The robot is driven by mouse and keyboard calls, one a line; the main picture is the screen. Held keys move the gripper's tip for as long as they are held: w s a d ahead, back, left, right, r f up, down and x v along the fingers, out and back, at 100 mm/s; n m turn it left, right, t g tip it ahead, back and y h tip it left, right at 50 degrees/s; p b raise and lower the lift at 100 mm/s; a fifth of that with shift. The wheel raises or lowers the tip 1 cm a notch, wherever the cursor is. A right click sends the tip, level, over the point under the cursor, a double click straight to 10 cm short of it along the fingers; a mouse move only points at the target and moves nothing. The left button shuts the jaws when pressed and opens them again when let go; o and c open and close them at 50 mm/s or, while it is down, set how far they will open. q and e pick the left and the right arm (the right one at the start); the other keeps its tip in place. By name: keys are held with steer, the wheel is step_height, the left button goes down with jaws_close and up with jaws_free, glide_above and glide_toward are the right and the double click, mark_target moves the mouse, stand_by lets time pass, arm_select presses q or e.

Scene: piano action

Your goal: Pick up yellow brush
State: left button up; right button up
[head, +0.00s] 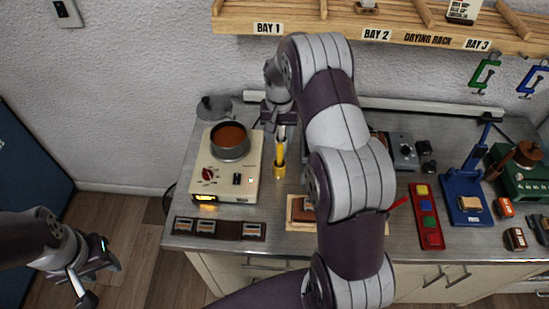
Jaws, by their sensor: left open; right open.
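The yellow brush (280,163) stands near-vertical in the picture beside the hot plate, toward the back of the bench. My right gripper (280,129) is open and points down right at the brush's upper end. I cannot tell whether its fingers touch the brush or stand around it. My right arm crosses the middle of the view and hides part of the bench. My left gripper (88,284) is open and empty, low at the left, off the bench and above the floor.
A hot plate (211,184) carries a pot of brown liquid (231,137) left of the brush. A dark strip with small blocks (218,229) lies in front. A wooden board (293,226), red tray (427,232) and blue press (463,207) stand further right. A drying rack (405,38) hangs above.

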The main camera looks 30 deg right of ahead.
mark_target(282, 144)
steer(key=f, duration=0.2)
steer(key=shift+d+f+p, duration=0.25)
steer(key=shift+f+p, duration=0.05)
steer(key=shift+s+f+p, duration=0.2)
steer(key=shift+f+p, duration=0.4)
steer(key=shift+s+f+p, duration=0.2)
steer(key=shift+f+p, duration=0.35)
steer(key=shift+p, duration=0.05)
steer(key=f, duration=0.2)
steer(key=shift+w+a+f, duration=0.15)
steer(key=shift+a+f, duration=0.05)
steer(key=shift+f, duration=0.15)
steer(key=shift+w+f, duration=0.1)
steer(key=shift+f, duration=0.15)
steer(key=shift+d, duration=0.1)
steer(key=c, duration=0.7)
jaws_close()
arm_select(q)
steer(key=r, duration=0.4)
steer(key=shift+s+d, duration=0.1)
steer(key=shift+d, duration=0.25)
